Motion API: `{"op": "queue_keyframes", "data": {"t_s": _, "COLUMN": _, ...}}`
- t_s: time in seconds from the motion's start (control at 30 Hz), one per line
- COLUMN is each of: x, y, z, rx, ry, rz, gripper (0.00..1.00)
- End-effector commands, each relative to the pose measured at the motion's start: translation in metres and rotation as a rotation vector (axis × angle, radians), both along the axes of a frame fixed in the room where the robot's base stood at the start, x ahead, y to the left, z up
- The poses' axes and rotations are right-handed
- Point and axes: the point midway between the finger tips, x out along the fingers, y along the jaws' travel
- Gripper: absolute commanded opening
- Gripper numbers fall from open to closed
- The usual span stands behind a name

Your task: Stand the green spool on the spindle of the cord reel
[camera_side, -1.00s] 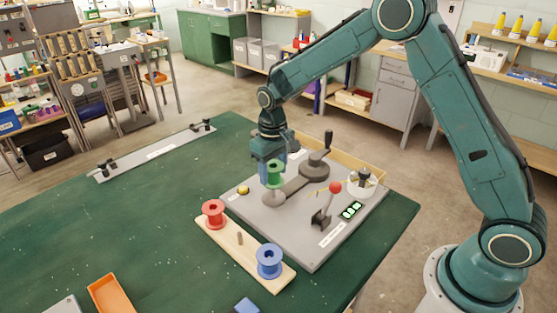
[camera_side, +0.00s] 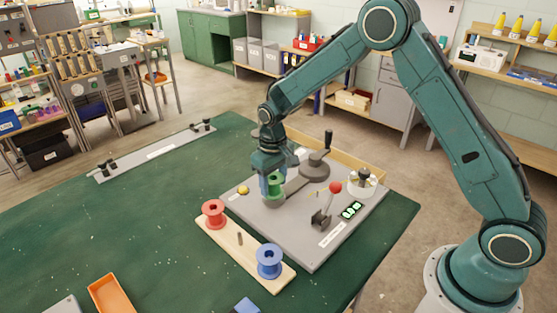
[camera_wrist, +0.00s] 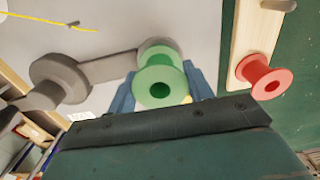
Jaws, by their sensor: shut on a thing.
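The green spool (camera_side: 276,187) is between the blue fingers of my gripper (camera_side: 272,189), which is shut on it. It is upright, at or just above the round grey disc (camera_side: 271,202) at the near end of the cord reel's grey arm. The spindle itself is hidden by the spool. In the wrist view the green spool (camera_wrist: 160,85) shows its top flange and dark centre hole, with the blue fingers (camera_wrist: 162,93) on both sides and a grey disc edge (camera_wrist: 156,46) behind it. I cannot tell whether the spool is fully seated.
A wooden rack (camera_side: 226,240) holds a red spool (camera_side: 214,213) and a blue spool (camera_side: 269,261), with a bare peg (camera_side: 240,239) between them. The grey board (camera_side: 305,245) also carries a crank (camera_side: 315,163), a red-knobbed lever (camera_side: 335,188) and a white round part (camera_side: 362,182). An orange tray (camera_side: 110,294) lies at front left.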

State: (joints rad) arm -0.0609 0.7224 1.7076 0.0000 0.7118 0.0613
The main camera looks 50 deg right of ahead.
Motion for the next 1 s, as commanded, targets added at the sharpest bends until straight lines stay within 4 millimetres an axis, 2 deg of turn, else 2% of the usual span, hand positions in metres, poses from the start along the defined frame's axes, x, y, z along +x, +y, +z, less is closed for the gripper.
{"op": "queue_keyframes", "data": {"t_s": 1.0, "x": 0.0001, "y": 0.0000, "z": -0.0090, "rx": 0.000, "ry": 0.000, "rz": 0.000, "gripper": 0.35}}
